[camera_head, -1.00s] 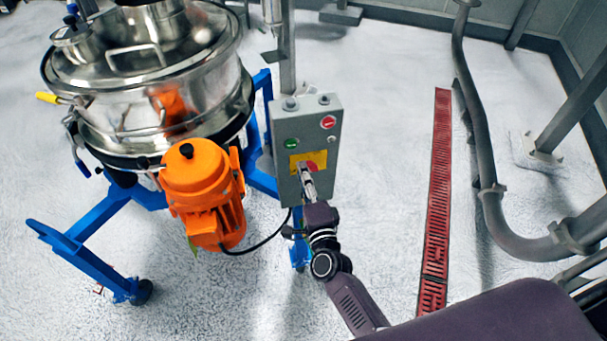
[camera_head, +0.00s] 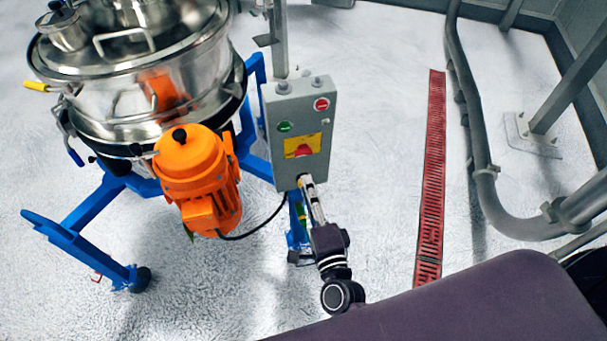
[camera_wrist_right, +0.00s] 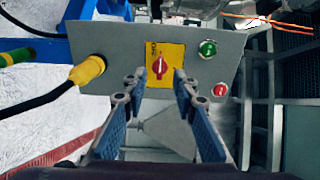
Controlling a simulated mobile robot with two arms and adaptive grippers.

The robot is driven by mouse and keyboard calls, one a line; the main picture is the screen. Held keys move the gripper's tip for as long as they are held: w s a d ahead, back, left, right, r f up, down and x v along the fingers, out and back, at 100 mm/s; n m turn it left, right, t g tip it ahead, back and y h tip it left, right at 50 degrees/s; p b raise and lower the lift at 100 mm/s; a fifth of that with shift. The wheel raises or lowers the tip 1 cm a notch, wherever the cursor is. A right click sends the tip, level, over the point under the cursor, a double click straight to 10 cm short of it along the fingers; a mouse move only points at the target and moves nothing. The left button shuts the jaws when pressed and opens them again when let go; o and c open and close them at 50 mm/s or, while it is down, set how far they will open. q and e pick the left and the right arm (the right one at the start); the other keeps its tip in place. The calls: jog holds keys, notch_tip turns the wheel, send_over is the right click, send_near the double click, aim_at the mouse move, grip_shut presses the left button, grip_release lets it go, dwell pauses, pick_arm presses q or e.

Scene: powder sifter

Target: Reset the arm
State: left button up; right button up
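My right gripper (camera_head: 306,184) is in front of the lower part of the grey control box (camera_head: 300,108), its tips just below the yellow plate (camera_head: 303,146) with the red rotary switch (camera_head: 304,150). In the right wrist view, the right gripper (camera_wrist_right: 159,84) is open, its two fingers apart and nothing between them. The red switch (camera_wrist_right: 160,67) shows just beyond the gap between the fingertips. The box also carries a green button (camera_head: 284,127) and a red button (camera_head: 321,104). My left gripper is not in view.
The steel sifter (camera_head: 140,75) stands at the left on a blue frame (camera_head: 75,241), with an orange motor (camera_head: 197,175) beside the box. A black cable (camera_head: 262,226) hangs below. A red floor grate (camera_head: 432,170) and grey pipes (camera_head: 480,150) lie to the right.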

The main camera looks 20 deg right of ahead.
jog(key=shift+s, duration=0.8)
jog(key=s+a+f+n+g+y, duration=0.1)
jog(key=s+f+n+g, duration=0.25)
jog(key=f, duration=0.65)
jog(key=s+f+n+g+y, duration=0.15)
jog(key=s+f+n, duration=0.35)
jog(key=f, duration=0.6)
jog(key=s+a+f+n+g, duration=0.1)
jog(key=s+f+n+g, duration=0.25)
jog(key=f, duration=0.65)
jog(key=s+d+f+n+g, duration=0.2)
jog(key=s+f, duration=0.3)
jog(key=s, duration=0.4)
jog(key=s+d+f+n+g+h, duration=0.1)
jog(key=s+d+f+n+g, duration=0.2)
jog(key=s, duration=0.6)
jog(key=s+d+f+n+g+h, duration=0.1)
jog(key=s+d+f+n+g, duration=0.2)
jog(key=s+d+f, duration=0.3)
notch_tip(320, 180, down, 2)
jog(key=s, duration=0.3)
jog(key=shift+f+n, duration=0.15)
jog(key=shift+n, duration=0.25)
